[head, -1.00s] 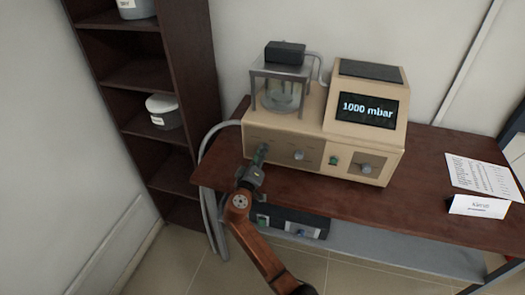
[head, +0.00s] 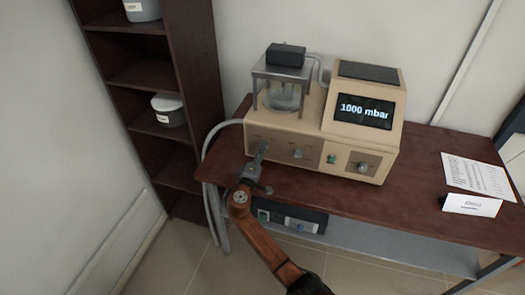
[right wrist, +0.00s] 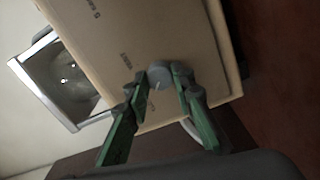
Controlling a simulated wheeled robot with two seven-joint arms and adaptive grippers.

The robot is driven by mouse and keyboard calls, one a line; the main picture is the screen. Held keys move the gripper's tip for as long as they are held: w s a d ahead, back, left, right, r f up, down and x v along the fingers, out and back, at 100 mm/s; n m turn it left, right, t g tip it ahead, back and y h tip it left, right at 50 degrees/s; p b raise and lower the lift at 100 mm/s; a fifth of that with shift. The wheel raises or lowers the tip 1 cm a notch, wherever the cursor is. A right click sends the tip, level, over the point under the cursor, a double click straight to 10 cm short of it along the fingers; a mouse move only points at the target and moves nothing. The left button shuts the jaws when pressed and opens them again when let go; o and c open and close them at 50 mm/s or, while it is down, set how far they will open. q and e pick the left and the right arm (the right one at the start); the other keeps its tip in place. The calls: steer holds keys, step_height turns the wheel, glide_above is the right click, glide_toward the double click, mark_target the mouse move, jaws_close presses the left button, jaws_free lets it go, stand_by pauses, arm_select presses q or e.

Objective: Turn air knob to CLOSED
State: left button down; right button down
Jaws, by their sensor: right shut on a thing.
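A beige vacuum machine (head: 318,152) stands on the brown table, and its screen (head: 363,112) reads 1000 mbar. My right gripper (head: 262,150) is at the left end of its front panel. In the right wrist view, a round grey knob (right wrist: 159,75) on the panel sits between the green-and-grey fingers of this gripper (right wrist: 161,80), which are shut on it. In the head view the gripper hides this knob. My left gripper is not in view.
Another grey knob (head: 298,153), a green button (head: 332,159) and a right-hand knob (head: 363,167) are on the same front. A glass chamber (head: 284,95) stands on top at left. A black box (head: 290,217) sits below the table.

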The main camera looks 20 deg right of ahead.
steer(key=c, duration=1.7)
jaws_free()
steer(key=shift+a, duration=0.1)
steer(key=shift+o, duration=0.2)
steer(key=v, duration=1.2)
